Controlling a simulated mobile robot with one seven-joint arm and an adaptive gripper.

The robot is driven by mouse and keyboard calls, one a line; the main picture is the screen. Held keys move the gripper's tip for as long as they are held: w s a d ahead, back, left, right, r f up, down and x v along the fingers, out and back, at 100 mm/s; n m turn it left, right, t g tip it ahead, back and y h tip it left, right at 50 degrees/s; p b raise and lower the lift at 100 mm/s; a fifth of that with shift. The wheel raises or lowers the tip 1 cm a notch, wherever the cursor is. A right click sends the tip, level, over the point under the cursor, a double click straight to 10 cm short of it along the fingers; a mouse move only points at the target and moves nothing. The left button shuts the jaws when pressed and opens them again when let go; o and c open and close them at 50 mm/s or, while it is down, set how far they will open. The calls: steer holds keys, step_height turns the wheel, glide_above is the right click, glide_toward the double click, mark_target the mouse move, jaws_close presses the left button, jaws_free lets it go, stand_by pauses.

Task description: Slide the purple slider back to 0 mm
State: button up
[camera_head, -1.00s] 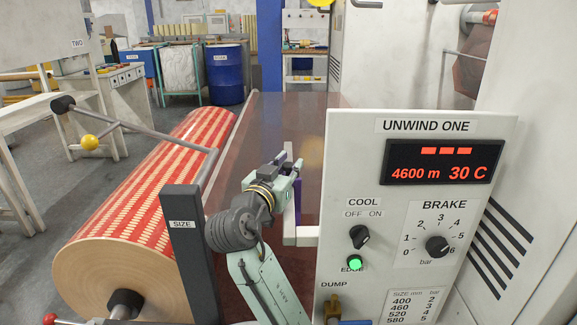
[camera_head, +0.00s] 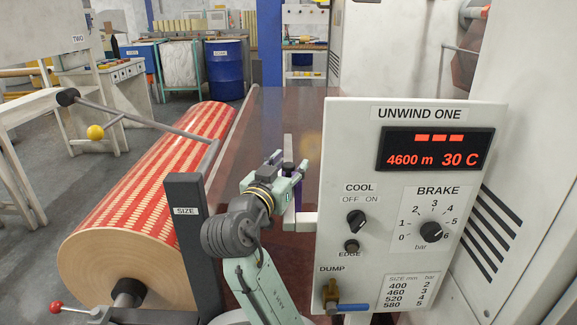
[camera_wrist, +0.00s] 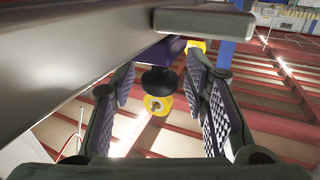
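The purple slider shows in the wrist view (camera_wrist: 170,48) as a purple block with a round black knob (camera_wrist: 158,80) below it. My gripper also shows in the wrist view (camera_wrist: 165,100), open, with one padded finger on each side of the knob. Gaps show between knob and fingers. The slider's scale and 0 mm mark cannot be made out.
The UNWIND ONE panel (camera_head: 405,190) stands close to the right of my gripper. A dark SIZE post (camera_head: 188,250) and a red-and-cream roll (camera_head: 160,185) are on the left. A grey metal bar (camera_wrist: 80,60) crosses the wrist view close by.

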steer(key=v, duration=1.2)
steer(key=shift+a+f, duration=0.1)
